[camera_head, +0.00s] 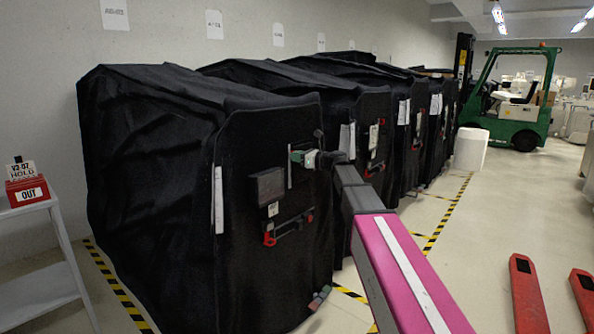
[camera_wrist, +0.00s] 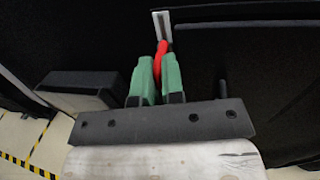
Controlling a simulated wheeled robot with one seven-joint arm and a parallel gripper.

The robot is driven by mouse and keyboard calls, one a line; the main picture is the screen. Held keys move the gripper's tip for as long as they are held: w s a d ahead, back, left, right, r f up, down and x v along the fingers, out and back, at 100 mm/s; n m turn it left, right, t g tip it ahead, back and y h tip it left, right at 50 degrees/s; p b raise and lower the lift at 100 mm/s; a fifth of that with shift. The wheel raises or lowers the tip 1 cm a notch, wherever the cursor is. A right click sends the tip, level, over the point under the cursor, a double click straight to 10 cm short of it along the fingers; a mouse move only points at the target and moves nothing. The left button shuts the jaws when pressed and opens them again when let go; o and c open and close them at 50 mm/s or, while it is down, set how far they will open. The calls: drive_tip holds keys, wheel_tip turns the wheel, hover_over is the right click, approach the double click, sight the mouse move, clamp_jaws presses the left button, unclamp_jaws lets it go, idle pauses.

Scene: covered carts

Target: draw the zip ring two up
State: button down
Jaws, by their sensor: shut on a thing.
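The nearest cart stands under a black cover (camera_head: 150,150). My gripper (camera_head: 297,157) is at the upper right of its front, beside a thin pale vertical strip (camera_head: 290,171). In the wrist view my gripper's green fingers (camera_wrist: 160,82) are shut on a red ring (camera_wrist: 162,60). The ring sits at the lower end of a pale metal strip (camera_wrist: 162,24) on the dark cover. Part of the ring is hidden between the fingers, and I cannot make it out in the head view.
A dark box (camera_head: 267,187) and a bar with red ends (camera_head: 289,230) are on the cart's front. More covered carts (camera_head: 405,120) stand behind. A white shelf (camera_head: 42,290) bears a red box (camera_head: 27,191) at left. Red forks (camera_head: 527,292) lie right; the aisle floor between is clear.

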wheel_tip(320, 180, up, 2)
idle(0.4)
drive_tip(key=c, duration=1.3)
unclamp_jaws()
drive_tip(key=shift+o, duration=0.2)
drive_tip(key=shift+d, duration=0.1)
drive_tip(key=v, duration=1)
drive_tip(key=shift+s+d, duration=0.15)
drive_tip(key=shift+d, duration=0.15)
